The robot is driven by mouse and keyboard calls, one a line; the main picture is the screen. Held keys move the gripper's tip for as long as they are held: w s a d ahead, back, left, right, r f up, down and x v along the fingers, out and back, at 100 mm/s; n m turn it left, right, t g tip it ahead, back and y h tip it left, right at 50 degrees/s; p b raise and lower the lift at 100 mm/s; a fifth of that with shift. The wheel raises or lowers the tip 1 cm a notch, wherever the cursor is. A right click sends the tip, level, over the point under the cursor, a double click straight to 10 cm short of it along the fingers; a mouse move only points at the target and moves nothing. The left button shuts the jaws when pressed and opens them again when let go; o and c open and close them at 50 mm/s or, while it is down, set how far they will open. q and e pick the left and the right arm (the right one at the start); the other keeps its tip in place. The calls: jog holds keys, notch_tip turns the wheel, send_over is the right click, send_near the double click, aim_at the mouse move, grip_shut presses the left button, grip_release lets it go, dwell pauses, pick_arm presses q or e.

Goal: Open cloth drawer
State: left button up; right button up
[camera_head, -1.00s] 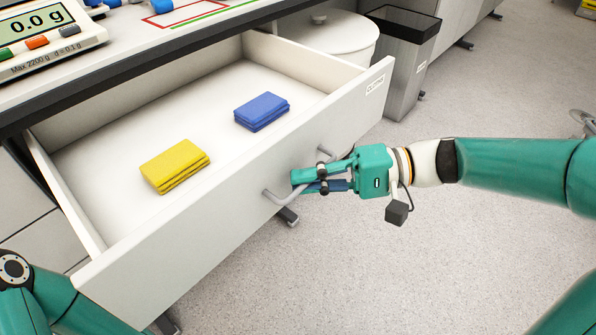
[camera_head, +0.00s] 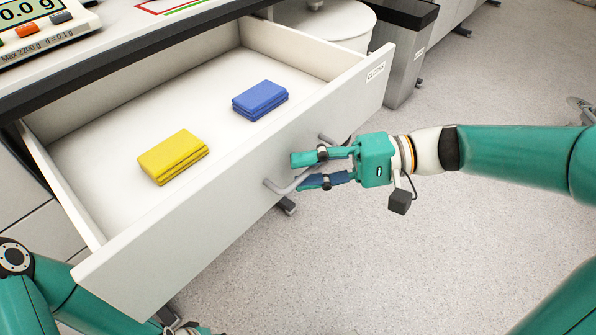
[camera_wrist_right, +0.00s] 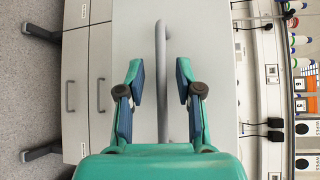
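The cloth drawer (camera_head: 230,205) is pulled well out from under the counter. A yellow cloth stack (camera_head: 173,157) and a blue cloth stack (camera_head: 260,100) lie inside it. A grey bar handle (camera_head: 287,187) is on its front. My right gripper (camera_head: 305,170) is open at the handle, its fingers on either side of the bar. In the right wrist view, the handle (camera_wrist_right: 163,80) runs between the spread fingertips (camera_wrist_right: 161,82) with gaps on both sides.
A balance (camera_head: 45,32) stands on the counter above the drawer. A grey bin (camera_head: 403,60) and a white round container (camera_head: 325,25) are behind the drawer's right side. The floor (camera_head: 400,270) in front is clear.

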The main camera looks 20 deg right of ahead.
jog(key=v, duration=1.2)
jog(key=shift+a+f, duration=0.1)
jog(key=shift+f, duration=0.05)
